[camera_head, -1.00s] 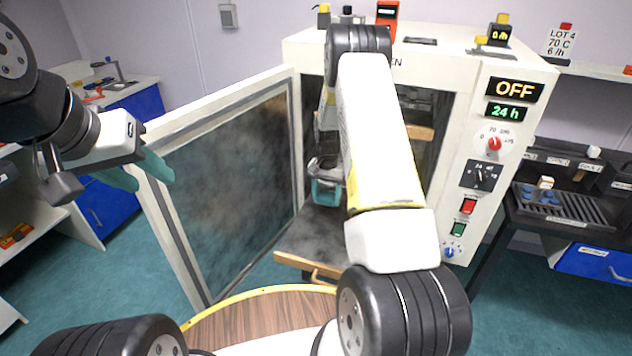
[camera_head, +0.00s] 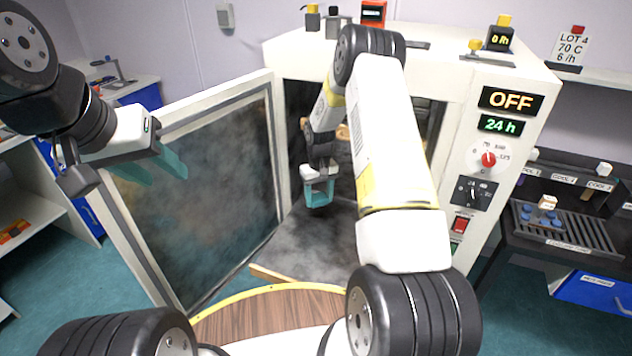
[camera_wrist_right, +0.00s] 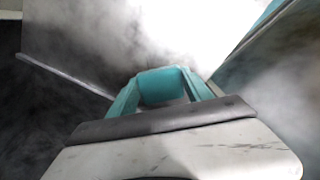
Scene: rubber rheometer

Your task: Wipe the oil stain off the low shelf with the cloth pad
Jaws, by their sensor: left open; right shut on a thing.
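My right gripper (camera_head: 318,195) is inside the open oven, low in the doorway above the grey smudged low shelf (camera_head: 305,245). In the right wrist view its teal fingers (camera_wrist_right: 160,92) are shut on a rounded teal piece, which I take to be the cloth pad (camera_wrist_right: 162,86). I cannot tell whether the pad touches the shelf. Dark and pale smudges cover the shelf, and I cannot single out the oil stain. My left gripper (camera_head: 162,170) is open and empty, in front of the oven door at the left.
The oven door (camera_head: 205,180) stands open to the left of the shelf. The oven's control panel (camera_head: 485,160), reading OFF and 24 h, is at the right. A round wooden surface (camera_head: 270,315) with a yellow rim is close in front. A black rack (camera_head: 565,230) stands further right.

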